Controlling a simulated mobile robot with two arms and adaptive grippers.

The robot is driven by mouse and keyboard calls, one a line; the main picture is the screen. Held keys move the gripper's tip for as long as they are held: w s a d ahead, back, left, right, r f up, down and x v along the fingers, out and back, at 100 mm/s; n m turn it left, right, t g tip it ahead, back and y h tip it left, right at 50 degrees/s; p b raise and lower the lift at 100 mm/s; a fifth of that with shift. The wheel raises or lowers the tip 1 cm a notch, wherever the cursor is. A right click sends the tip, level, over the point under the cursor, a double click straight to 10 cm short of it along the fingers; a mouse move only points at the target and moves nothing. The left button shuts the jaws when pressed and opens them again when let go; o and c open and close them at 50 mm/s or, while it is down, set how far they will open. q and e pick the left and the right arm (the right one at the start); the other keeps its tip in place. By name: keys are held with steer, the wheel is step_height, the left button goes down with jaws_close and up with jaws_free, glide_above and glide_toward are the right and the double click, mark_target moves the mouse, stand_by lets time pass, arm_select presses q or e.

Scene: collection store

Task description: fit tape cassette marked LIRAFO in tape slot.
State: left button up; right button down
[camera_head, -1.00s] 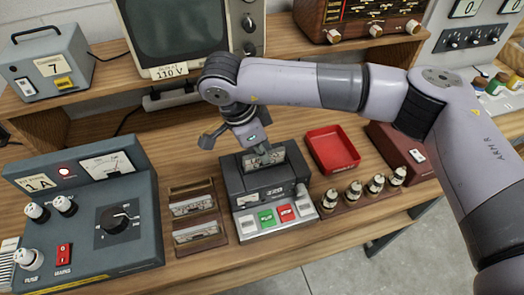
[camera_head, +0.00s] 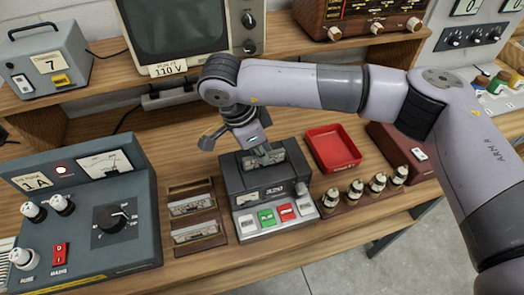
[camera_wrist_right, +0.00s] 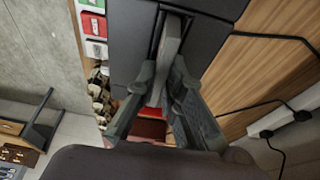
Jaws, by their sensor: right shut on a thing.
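The tape deck (camera_head: 240,184) stands on the bench with a dark body and a row of coloured keys in front. My right gripper (camera_head: 264,150) is above its top, shut on a tape cassette (camera_head: 274,157). The cassette is upright at the tape slot in the deck's top, its lower part seemingly inside; how deep is hard to tell. Its label is too small to read. In the right wrist view the fingers (camera_wrist_right: 166,80) pinch the cassette's grey edge (camera_wrist_right: 170,45), lined up with the dark slot. My left gripper is out of view.
A wooden rack (camera_head: 201,240) with two other cassettes stands left of the deck. A red tray (camera_head: 333,148) lies to the right, with several tubes on a strip (camera_head: 329,212) in front of it. A grey power unit (camera_head: 80,240) fills the left side.

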steer(key=shift+f, duration=0.25)
steer(key=shift+r, duration=0.45)
steer(key=shift+r, duration=0.4)
steer(key=shift+b, duration=0.45)
stand_by(0.7)
steer(key=shift+f+b, duration=0.85)
steer(key=c, duration=2)
jaws_free()
steer(key=shift+o, duration=0.2)
steer(key=shift+r, duration=0.1)
